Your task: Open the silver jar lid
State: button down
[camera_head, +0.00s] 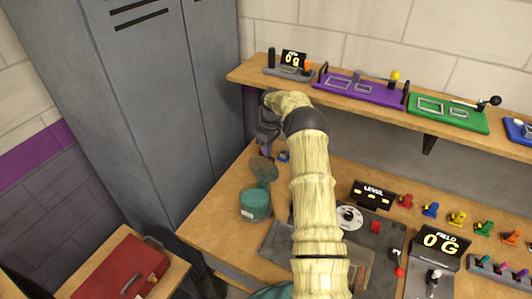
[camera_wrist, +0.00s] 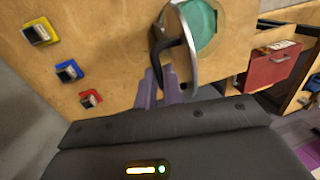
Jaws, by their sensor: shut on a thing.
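The teal jar (camera_head: 255,207) stands on the workbench near its left edge, beside my arm. Its round silver lid (camera_head: 264,168) stands tilted up above the jar's far side. In the wrist view the silver lid rim (camera_wrist: 192,62) shows as a curved band beside the teal jar (camera_wrist: 207,24). A black curved handle (camera_wrist: 167,38) juts from the lid. My gripper (camera_head: 267,150) is beside the raised lid. In the wrist view the purple fingers of my gripper (camera_wrist: 157,82) are shut on the handle; the exact contact is partly hidden.
A grey locker (camera_head: 130,90) stands left of the bench. A shelf (camera_head: 340,98) with slot-track panels runs above. A red case (camera_head: 120,272) is at lower left.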

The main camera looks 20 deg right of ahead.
jog(key=c, duration=1.9)
grip_release()
jog(key=shift+s+a+f, duration=0.15)
jog(key=shift+a+f, duration=0.1)
jog(key=shift+a, duration=0.15)
jog(key=o, duration=0.4)
jog(key=shift+c, duration=0.2)
jog(key=shift+w+d, duration=0.1)
jog(key=shift+w, duration=0.1)
jog(key=shift+s+d+r, duration=0.1)
jog(key=shift+s+d, duration=0.1)
jog(key=shift+d, duration=0.15)
jog(key=shift+w+a+r, duration=0.1)
jog(key=shift+r, duration=0.25)
jog(key=b+v, duration=0.2)
jog(key=v, duration=0.4)
jog(key=shift+d+r, duration=0.25)
jog(key=shift+r, duration=0.05)
jog(key=shift+c, duration=0.3)
